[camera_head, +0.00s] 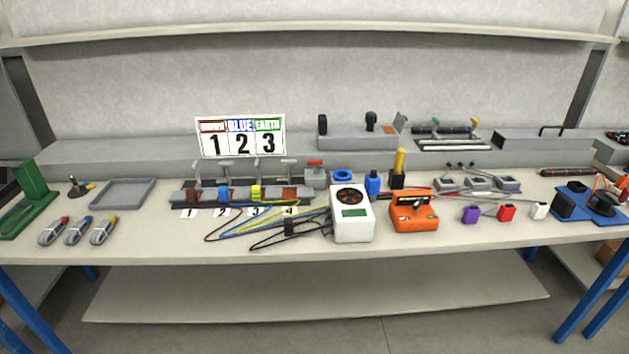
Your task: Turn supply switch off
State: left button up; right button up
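No part labelled as a supply switch can be read. A small grey box with a red lever or handle on top (315,173) stands at the right end of the terminal row and may be the supply switch; its on or off position is too small to tell. Neither of my grippers is in view.
An orange device (414,211), a blue bottle-like piece (372,183) and a yellow-handled tool (398,168) stand right of the meter. A grey tray (123,193) and cable coils (76,231) are at left. A number sign (241,137) stands behind. Bench front is mostly clear.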

aim_at(314, 162)
jog(key=i+l, duration=0.15)
jog(key=i, duration=0.35)
jog(key=i+l, duration=0.2)
jog(key=i, duration=0.25)
jog(key=i+l, duration=0.1)
jog(key=l, duration=0.35)
jog(key=i+l, duration=0.1)
jog(key=l, duration=0.4)
jog(key=j+u, duration=0.05)
